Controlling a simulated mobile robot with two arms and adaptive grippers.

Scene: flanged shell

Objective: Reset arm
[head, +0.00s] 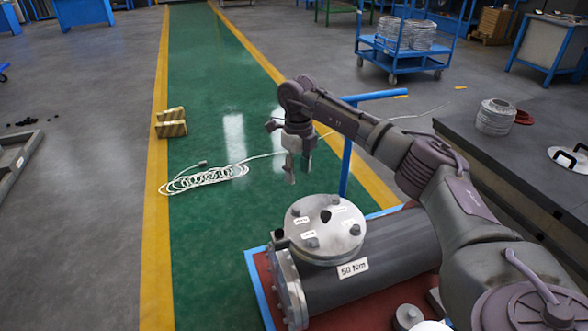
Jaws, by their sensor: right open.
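My right gripper (291,168) hangs at the end of the right arm, pointing down, open and empty. It is in the air just above and behind the flanged shell's round top cover, apart from it. The flanged shell (385,258) is a dark grey cylinder lying on its side. Its round metal cover (325,228) carries several bolts and small white labels. A bolted flange (287,290) closes its left end. My right arm hides the shell's right end. My left gripper is not in view.
The shell lies on a red-topped cart (262,265) with a blue edge and an upright blue handle (347,160) near my arm. A dark workbench (500,150) stands right. The walkway beyond is clear.

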